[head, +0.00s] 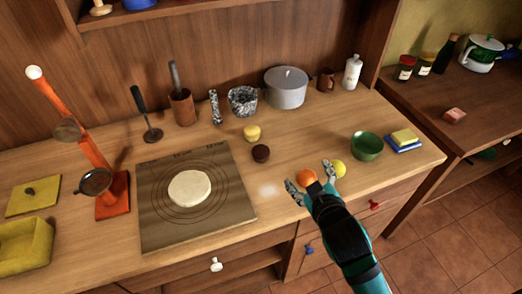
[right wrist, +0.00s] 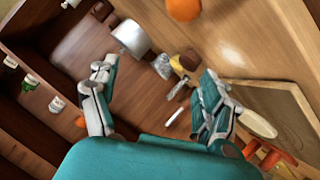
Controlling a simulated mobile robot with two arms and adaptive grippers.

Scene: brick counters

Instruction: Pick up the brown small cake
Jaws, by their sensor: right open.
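The brown small cake (head: 260,153) sits on the wooden counter, just right of the pastry mat. A yellow small cake (head: 252,132) stands right behind it. My right gripper (head: 309,180) is open and empty over the counter's front edge, to the right of and nearer than the brown cake. In the right wrist view, the brown cake (right wrist: 189,60) shows beyond the spread fingers (right wrist: 155,85), closer to the right finger. My left gripper is not in view.
An orange (head: 306,177) and a yellow lemon-like ball (head: 339,168) lie by my right fingers. A green bowl (head: 367,146) stands to the right. The pastry mat (head: 160,220) with dough (head: 189,188) lies to the left. A grey pot (head: 286,90) stands behind. Counter between cake and gripper is clear.

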